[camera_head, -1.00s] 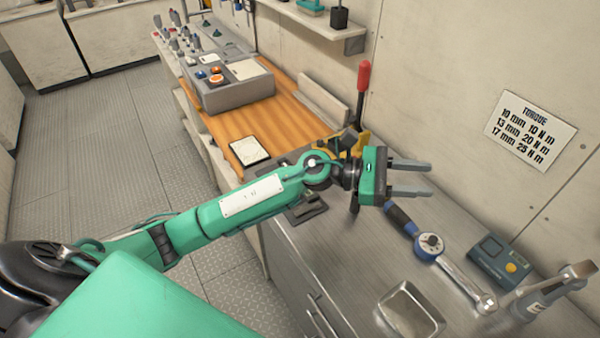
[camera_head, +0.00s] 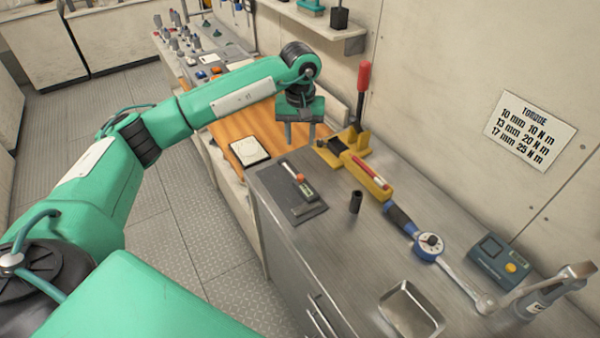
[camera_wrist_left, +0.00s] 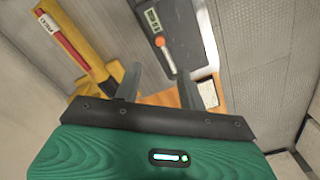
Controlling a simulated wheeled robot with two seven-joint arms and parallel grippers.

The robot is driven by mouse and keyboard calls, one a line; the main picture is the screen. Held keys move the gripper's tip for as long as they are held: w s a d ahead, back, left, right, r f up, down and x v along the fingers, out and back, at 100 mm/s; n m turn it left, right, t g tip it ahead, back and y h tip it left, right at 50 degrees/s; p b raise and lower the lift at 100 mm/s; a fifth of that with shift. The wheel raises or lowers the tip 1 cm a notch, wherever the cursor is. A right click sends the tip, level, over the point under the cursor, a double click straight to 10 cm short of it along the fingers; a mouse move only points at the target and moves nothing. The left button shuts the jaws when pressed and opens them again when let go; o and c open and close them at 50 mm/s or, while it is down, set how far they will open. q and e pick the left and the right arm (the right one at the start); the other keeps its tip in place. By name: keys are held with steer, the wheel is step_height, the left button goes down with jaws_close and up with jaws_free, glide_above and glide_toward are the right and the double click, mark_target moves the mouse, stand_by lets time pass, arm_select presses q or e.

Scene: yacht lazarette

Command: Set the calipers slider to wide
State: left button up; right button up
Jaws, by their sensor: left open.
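The calipers (camera_head: 299,181), with a small display and an orange-red slider part, lie on a dark mat (camera_head: 310,212) at the left end of the steel bench. In the left wrist view the calipers (camera_wrist_left: 152,20) show at the top, with the orange part near their lower end. How wide the slider stands is too small to tell. My left gripper (camera_head: 299,142) is open and empty, pointing down, above and behind the calipers in the head view. In the left wrist view its fingers (camera_wrist_left: 157,82) are apart, below the calipers. My right gripper is not in view.
A yellow tool (camera_head: 368,178) and a yellow stand with a red handle (camera_head: 363,85) are right of my gripper. A black socket (camera_head: 355,202), torque wrench (camera_head: 430,245), blue meter (camera_head: 499,258) and metal tray (camera_head: 410,310) are on the bench. An orange wooden top (camera_head: 235,128) adjoins it.

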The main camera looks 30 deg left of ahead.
mark_target(300, 176)
arm_select(q)
step_height(300, 176, down, 13)
steer(key=p, duration=0.4)
steer(key=shift+r, duration=0.2)
steer(key=shift+f+p, duration=0.35)
steer(key=shift+f, duration=0.15)
jaws_close()
